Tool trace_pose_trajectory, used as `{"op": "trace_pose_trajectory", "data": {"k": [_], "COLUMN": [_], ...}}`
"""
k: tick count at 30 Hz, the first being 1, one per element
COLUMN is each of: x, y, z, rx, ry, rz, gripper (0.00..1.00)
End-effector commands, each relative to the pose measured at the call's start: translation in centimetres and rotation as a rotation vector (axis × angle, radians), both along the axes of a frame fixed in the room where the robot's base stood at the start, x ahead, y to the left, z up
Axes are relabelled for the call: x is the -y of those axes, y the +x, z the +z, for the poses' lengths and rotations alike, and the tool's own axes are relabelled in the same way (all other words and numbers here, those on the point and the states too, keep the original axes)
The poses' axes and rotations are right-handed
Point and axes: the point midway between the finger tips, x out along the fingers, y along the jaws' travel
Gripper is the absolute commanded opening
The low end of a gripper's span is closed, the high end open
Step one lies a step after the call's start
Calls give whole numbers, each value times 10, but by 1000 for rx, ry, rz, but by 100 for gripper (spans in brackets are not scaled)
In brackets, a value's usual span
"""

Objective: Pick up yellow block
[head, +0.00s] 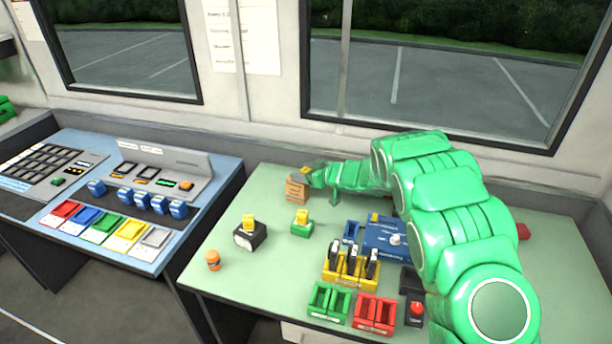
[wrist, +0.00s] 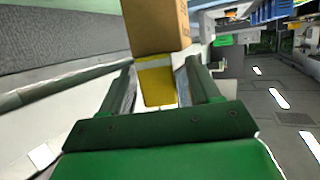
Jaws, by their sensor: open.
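A yellow block (head: 306,170) shows at the top of a small brown box (head: 297,190) near the back of the green table. My gripper (head: 312,177) reaches in from the right, at the height of the box top. In the wrist view the yellow block (wrist: 157,84) lies between the two open fingers of my gripper (wrist: 160,68), with the brown box (wrist: 156,25) just beyond it. I cannot tell whether a finger touches the block. Two other yellow pieces sit on a black-and-white block (head: 250,237) and on a green block (head: 301,230).
A blue box (head: 384,238), a yellow rack (head: 350,275) with dark items, green bins (head: 328,302) and red bins (head: 374,315) stand at the table's front middle. An orange jar (head: 213,260) is at the left edge. The wall and window are behind the box.

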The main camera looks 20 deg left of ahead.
Motion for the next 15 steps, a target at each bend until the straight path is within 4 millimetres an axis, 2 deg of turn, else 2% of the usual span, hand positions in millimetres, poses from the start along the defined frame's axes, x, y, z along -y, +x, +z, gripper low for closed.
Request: {"op": "trace_pose_trajectory", "data": {"k": [3,10,15], "x": [-7,-9,-9], "y": [3,4,4], "z": [-2,-3,-3], "rx": [0,1,1], "ry": [1,0,0], "rz": [0,-1,-1], "gripper": [62,62,37]}}
